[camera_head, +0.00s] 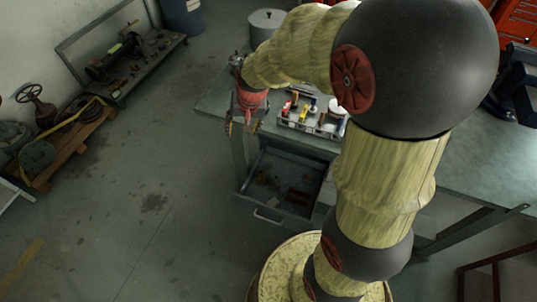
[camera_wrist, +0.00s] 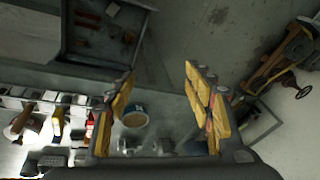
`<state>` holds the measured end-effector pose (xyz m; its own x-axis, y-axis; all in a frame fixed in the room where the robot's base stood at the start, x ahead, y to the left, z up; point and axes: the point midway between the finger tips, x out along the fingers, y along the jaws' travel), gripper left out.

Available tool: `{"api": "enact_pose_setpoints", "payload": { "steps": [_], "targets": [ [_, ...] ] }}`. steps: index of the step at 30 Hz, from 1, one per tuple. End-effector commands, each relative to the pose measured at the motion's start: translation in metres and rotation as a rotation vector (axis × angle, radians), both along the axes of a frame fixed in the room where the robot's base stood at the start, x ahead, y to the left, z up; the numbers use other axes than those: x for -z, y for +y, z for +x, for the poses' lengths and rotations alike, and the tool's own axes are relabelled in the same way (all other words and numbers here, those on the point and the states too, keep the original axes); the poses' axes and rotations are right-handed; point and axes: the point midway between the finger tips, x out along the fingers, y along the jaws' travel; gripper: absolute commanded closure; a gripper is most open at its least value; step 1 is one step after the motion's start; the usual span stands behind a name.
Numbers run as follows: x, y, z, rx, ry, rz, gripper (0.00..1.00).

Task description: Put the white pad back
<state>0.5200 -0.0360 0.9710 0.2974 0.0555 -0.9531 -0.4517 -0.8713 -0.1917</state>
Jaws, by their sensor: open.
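My gripper (camera_head: 245,120) hangs at the left end of the workbench (camera_head: 222,103), beside the tray (camera_head: 312,122). In the wrist view its two yellow-padded fingers (camera_wrist: 158,82) stand wide apart, with nothing held between them. The tray holds several small tools and parts. A pale, roundish item (camera_head: 336,107) shows at its right, partly behind my arm; I cannot tell whether it is the white pad. An open drawer (camera_head: 285,183) below the bench top holds small dark items; it also shows in the wrist view (camera_wrist: 105,40).
A round tin or cup (camera_wrist: 135,117) shows beyond the left finger in the wrist view. A valve on a pallet (camera_head: 70,140) and a low cart (camera_head: 125,60) are at left. The floor between is clear.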

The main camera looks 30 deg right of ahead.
Motion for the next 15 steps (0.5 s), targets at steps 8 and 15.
{"api": "enact_pose_setpoints", "payload": {
  "steps": [8, 15],
  "targets": [
    [-0.087, 0.024, -0.074, -0.182, -0.084, -0.077, 0.48],
    [-0.133, 0.034, -0.148, -0.323, -0.146, -0.157, 0.48]
  ]
}}
